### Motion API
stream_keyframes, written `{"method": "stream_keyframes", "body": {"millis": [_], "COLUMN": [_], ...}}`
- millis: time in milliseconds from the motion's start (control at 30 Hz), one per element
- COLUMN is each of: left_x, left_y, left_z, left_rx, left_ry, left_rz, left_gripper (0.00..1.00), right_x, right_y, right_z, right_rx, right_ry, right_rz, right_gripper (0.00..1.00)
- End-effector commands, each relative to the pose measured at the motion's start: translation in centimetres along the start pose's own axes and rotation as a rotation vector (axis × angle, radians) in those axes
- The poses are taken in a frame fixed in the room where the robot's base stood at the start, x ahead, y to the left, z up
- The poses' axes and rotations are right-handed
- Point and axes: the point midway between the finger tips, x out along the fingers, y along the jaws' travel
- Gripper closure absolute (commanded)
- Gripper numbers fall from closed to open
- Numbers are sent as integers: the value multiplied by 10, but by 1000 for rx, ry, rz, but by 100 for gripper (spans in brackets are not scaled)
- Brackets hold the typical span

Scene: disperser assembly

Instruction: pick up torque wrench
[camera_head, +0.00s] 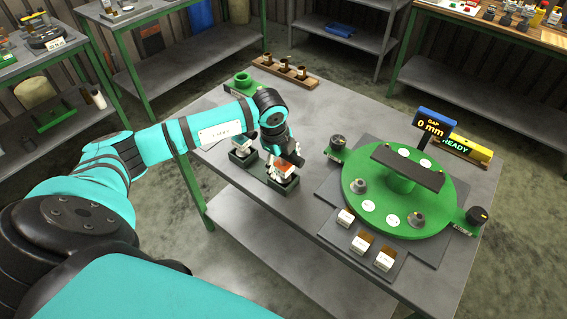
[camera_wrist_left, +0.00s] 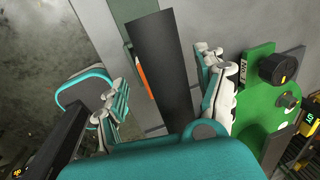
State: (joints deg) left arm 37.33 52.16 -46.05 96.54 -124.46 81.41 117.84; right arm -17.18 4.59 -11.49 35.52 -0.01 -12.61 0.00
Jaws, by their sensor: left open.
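My left gripper (camera_head: 266,158) reaches down over a dark green holder (camera_head: 240,160) on the workbench. In the left wrist view its white-and-teal fingers (camera_wrist_left: 163,97) are spread apart. A thick dark bar (camera_wrist_left: 164,60), apparently the torque wrench, runs between them, with a gap showing on both sides. An orange patch (camera_wrist_left: 143,82) shows beside the bar. In the head view my arm and gripper hide most of the holder and the wrench. My right gripper is not in view.
A round green fixture (camera_head: 360,190) with a dark crossbar stands to the right, with a gap display (camera_head: 434,122) behind it. Small blocks (camera_head: 362,243) lie in front. A wooden rack (camera_head: 285,70) and a green part (camera_head: 241,83) are at the back.

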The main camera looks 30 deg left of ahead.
Motion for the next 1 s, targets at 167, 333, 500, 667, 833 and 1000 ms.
{"method": "stream_keyframes", "body": {"millis": [167, 333, 500, 667, 833, 1000], "left_x": [10, 10, 10, 10, 10, 8], "left_y": [0, 0, 0, 0, 0, -1], "left_z": [-1, -1, 0, 0, 0, 0], "left_rx": [1, 1, 1, 0, 0, 0], "left_ry": [2, 1, 1, 1, 1, 1], "left_rz": [-1, -1, -1, -1, -2, -5], "left_gripper": [28, 29, 51, 72, 95, 100], "right_x": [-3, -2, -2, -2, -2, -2], "right_y": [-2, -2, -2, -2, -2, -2], "right_z": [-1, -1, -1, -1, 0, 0], "right_rx": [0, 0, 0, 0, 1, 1], "right_ry": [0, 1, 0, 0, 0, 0], "right_rz": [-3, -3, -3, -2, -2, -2], "right_gripper": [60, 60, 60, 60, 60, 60]}}
